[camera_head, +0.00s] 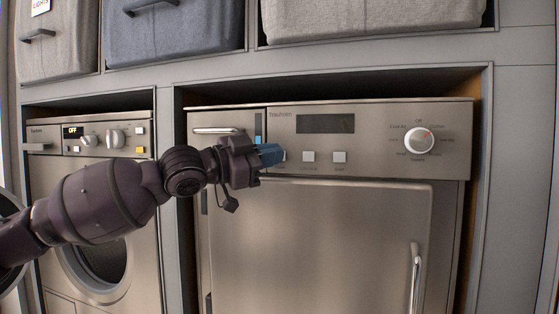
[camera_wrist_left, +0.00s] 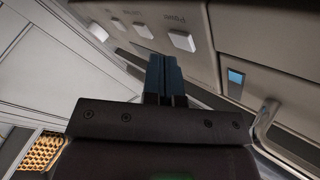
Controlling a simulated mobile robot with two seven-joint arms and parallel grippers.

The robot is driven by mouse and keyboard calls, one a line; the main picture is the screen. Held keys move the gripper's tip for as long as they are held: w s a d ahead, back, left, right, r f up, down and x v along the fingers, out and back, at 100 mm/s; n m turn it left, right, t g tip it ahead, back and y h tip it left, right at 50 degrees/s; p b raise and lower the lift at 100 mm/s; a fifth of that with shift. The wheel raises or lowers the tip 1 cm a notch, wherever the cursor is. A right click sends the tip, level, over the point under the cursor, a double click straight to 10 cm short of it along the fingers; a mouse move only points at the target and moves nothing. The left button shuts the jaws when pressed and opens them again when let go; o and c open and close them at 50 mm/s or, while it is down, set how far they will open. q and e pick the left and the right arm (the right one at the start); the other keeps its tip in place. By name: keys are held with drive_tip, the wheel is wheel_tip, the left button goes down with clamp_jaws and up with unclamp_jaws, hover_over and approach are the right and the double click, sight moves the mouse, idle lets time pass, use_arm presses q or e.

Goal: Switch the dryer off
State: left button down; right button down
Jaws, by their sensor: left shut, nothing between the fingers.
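The dryer (camera_head: 375,160) is the steel machine on the right, with a dark, blank display (camera_head: 325,124) and a round dial (camera_head: 419,140). Three pale square buttons sit below the display. The leftmost, the power button (camera_head: 284,157), is partly hidden by my left gripper (camera_head: 271,154). In the left wrist view the button labelled Power (camera_wrist_left: 182,40) is just beyond and right of the blue fingertips (camera_wrist_left: 163,62). The fingers are together and empty. I cannot tell whether they touch the button. My right gripper is not in view.
A washing machine (camera_head: 90,190) stands at left, its display reading OFF. Fabric bins (camera_head: 175,32) fill the shelf above. The dryer has a drawer handle (camera_head: 217,130) at upper left and a vertical door handle (camera_head: 414,278).

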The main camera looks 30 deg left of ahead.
use_arm(q)
drive_tip(key=shift+s, duration=0.15)
drive_tip(key=s+b, duration=0.1)
drive_tip(key=s, duration=0.1)
drive_tip(key=s+d+b, duration=0.1)
drive_tip(key=s+b, duration=0.2)
drive_tip(key=b, duration=0.1)
drive_tip(key=shift+s+d, duration=0.25)
drive_tip(key=shift+s, duration=0.15)
idle(0.5)
